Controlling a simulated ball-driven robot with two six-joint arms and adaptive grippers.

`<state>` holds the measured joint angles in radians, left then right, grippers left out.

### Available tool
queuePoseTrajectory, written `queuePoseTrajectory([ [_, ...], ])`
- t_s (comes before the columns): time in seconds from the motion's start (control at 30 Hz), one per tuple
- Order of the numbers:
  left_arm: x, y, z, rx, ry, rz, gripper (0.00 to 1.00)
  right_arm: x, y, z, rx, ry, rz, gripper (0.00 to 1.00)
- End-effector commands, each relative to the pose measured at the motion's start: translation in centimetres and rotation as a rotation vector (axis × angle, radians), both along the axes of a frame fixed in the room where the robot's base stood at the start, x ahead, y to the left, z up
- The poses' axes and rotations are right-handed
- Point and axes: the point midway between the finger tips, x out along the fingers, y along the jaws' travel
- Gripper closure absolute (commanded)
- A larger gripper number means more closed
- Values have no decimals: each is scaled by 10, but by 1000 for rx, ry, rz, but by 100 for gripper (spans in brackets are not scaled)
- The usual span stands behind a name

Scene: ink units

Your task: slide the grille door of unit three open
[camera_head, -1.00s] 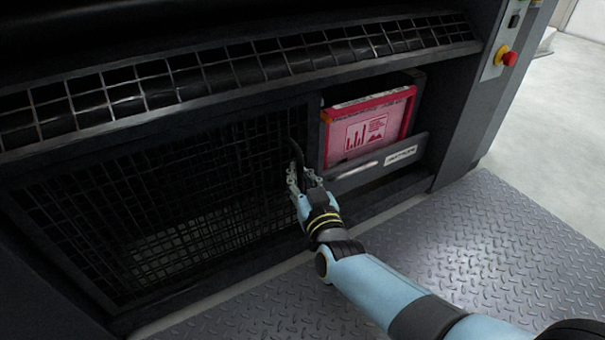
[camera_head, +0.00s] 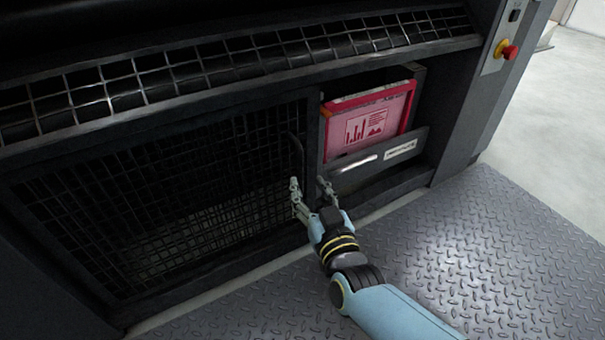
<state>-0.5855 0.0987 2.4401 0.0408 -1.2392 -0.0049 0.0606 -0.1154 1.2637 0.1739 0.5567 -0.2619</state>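The grille door (camera_head: 215,195), a dark wire-mesh panel in a dark frame, covers the left part of the low bay. A thin curved dark handle (camera_head: 296,145) stands at its right side. The bay to the right of the door is uncovered. My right gripper (camera_head: 311,190) is open, its fingers spread and pointing at the machine, just below the handle. Nothing shows between its fingers, and it looks clear of the handle. My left gripper is not in view.
In the uncovered bay, a red-framed pink panel (camera_head: 372,125) stands behind a grey drawer front (camera_head: 365,167) with a pale bar handle. A red emergency button (camera_head: 510,52) is at upper right. The tread-plate floor (camera_head: 480,235) in front is clear.

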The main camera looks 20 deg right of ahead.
Motion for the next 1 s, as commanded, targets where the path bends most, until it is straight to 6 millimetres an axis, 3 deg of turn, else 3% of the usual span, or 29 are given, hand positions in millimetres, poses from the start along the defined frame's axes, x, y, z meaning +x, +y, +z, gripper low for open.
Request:
queuePoseTrajectory([
  [0.1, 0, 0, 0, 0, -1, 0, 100, -27, 3, 0, 0, 1, 0, 62],
  [0.3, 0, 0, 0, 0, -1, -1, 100, -55, 6, -1, -1, 1, 0, 62],
  [1.0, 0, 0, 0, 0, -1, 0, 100, -69, 6, -5, -2, 14, 0, 62],
])
